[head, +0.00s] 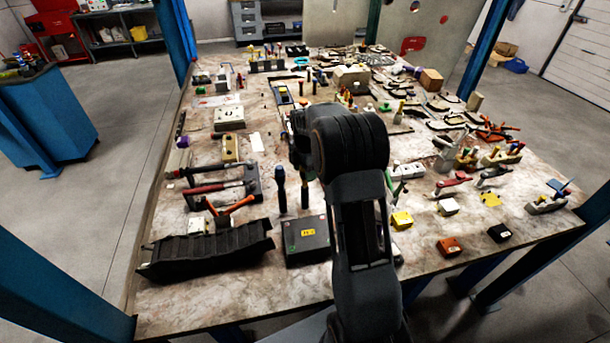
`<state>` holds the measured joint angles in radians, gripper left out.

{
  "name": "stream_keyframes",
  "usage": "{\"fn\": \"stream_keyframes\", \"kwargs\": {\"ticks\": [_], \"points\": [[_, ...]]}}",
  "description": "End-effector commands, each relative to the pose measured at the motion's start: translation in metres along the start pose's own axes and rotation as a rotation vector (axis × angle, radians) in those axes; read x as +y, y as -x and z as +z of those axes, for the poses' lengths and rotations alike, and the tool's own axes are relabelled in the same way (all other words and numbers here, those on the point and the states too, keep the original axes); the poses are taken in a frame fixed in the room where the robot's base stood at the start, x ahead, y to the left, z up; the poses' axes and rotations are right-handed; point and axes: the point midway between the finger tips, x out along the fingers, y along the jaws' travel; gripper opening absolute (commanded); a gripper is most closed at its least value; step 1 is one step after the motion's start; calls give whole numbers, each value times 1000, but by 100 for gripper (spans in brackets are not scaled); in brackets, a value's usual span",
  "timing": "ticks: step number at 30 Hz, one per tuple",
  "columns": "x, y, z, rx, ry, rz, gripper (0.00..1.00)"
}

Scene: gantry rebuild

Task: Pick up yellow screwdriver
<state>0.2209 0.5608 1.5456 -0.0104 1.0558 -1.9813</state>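My arm rises from the bottom middle and bends over the table (200,295). Its end, with my gripper (299,150), is dark and partly hidden by my own arm; its fingers cannot be made out. A small upright tool with a yellow-orange handle (400,108) stands right of my arm, among grey parts; it may be the yellow screwdriver, but it is too small to be sure. Other small yellow-orange handles (346,95) show just beyond my arm. Nothing is seen held.
A black ribbed tray (207,250) and a black box (306,240) lie near the front edge. Red-handled hammers (215,187) lie left. A dark-handled tool (280,188) stands left of my arm. Small yellow and orange blocks (449,246) sit at front right. Blue posts stand at the table's corners.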

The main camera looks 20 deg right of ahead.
Motion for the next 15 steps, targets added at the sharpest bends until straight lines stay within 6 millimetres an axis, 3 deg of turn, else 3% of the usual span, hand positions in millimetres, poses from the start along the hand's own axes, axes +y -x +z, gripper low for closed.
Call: {"fn": "stream_keyframes", "kwargs": {"ticks": [2,15], "points": [[0,0,0,0,0,0,50],[0,0,0,0,0,0,8]]}}
